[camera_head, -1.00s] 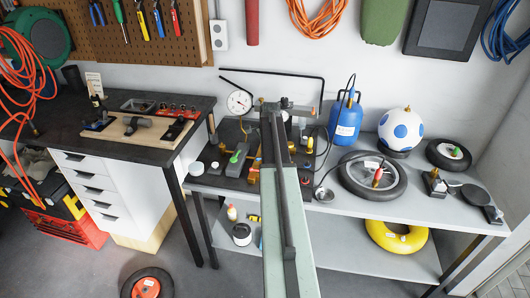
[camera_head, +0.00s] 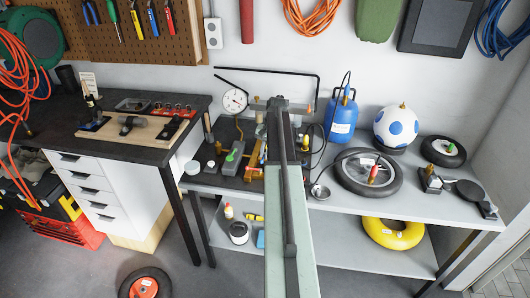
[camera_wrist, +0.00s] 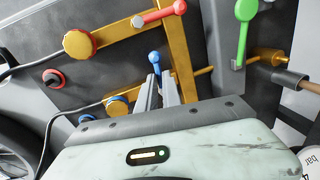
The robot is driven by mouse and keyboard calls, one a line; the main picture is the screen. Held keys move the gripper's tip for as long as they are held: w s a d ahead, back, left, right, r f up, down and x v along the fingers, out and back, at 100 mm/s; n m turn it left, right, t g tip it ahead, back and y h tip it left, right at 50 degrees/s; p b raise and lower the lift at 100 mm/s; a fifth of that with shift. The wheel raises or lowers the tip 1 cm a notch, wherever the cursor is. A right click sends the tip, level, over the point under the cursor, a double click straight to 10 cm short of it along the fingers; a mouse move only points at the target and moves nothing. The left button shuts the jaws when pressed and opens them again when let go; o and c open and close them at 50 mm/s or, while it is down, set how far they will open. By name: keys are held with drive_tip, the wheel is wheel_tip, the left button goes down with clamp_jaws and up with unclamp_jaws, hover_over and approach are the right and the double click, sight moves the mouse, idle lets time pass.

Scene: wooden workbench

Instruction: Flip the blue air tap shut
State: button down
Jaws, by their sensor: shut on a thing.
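The blue air tap (camera_wrist: 154,58) is a small lever with a rounded blue end, set by the brass pipework in the wrist view. My gripper (camera_wrist: 160,77) has its two grey fingers close together around the lever's lower part, and it is shut on it. The blue end sticks out just past the fingertips. The tap's base is hidden by the fingers. In the head view my arm covers the gripper and the tap.
In the wrist view a red lever (camera_wrist: 160,13) lies above the blue tap and a green lever (camera_wrist: 243,20) stands to the right. A dial gauge (camera_head: 235,100) stands behind the pipework.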

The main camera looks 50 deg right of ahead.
drive_tip(key=shift+w+d+n, duration=0.1)
drive_tip(key=shift+d+n, duration=0.05)
drive_tip(key=shift+n, duration=0.45)
drive_tip(key=c, duration=1.5)
unclamp_jaws()
drive_tip(key=r+p, duration=0.2)
drive_tip(key=s+r+p, duration=0.1)
drive_tip(key=r+p, duration=0.4)
drive_tip(key=shift+s+d+r+p, duration=0.2)
drive_tip(key=shift+d+r+p, duration=0.1)
drive_tip(key=shift+d+p, duration=0.05)
